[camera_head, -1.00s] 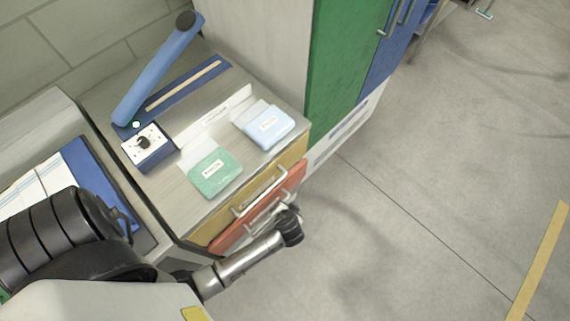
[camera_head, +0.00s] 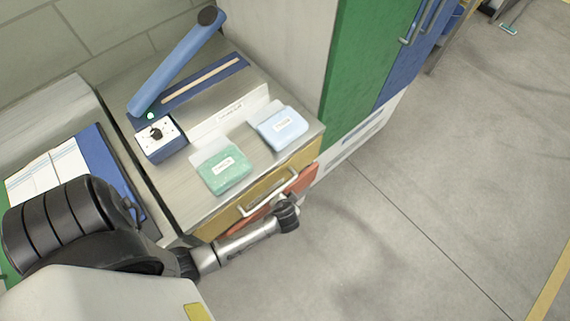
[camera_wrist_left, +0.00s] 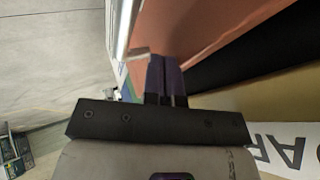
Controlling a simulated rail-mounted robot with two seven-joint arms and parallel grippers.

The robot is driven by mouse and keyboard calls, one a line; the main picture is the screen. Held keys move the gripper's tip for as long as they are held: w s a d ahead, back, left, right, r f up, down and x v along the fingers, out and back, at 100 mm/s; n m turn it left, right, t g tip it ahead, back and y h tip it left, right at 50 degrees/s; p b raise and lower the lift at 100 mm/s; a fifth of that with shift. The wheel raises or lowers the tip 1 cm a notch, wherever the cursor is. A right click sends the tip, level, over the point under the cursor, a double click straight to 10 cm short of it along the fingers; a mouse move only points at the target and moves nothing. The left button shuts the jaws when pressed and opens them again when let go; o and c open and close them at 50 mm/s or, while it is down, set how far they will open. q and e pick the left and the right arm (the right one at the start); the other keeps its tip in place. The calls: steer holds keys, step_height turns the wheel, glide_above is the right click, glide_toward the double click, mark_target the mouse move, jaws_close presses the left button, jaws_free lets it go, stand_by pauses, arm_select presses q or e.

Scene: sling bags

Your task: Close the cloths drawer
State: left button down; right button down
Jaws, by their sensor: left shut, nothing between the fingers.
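The orange-red drawer (camera_head: 302,184) is the lower one in the grey cabinet, below a yellow-fronted drawer (camera_head: 270,183). I cannot read which is the cloths drawer. In the left wrist view the orange front (camera_wrist_left: 205,30) fills the top, beside a black gap and a yellow panel with lettering (camera_wrist_left: 285,143). A silver handle (camera_wrist_left: 124,30) runs along the left of the orange front. My left gripper (camera_head: 288,208) is at the orange front, partly hidden by its wrist. Its dark fingers (camera_wrist_left: 165,78) are shut and empty, close to the front; contact is unclear. My right gripper is out of view.
On the cabinet top are a green packet (camera_head: 224,170), a light blue packet (camera_head: 279,128), a switch box (camera_head: 160,139) and a blue lever arm (camera_head: 178,62). A green locker door (camera_head: 365,70) stands behind. The floor to the right is clear.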

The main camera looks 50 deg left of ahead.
arm_select(q)
steer(key=shift+a, duration=0.1)
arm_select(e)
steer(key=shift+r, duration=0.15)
arm_select(q)
steer(key=shift+s+a+p, duration=0.1)
steer(key=shift+a+p, duration=0.65)
steer(key=shift+a, duration=0.15)
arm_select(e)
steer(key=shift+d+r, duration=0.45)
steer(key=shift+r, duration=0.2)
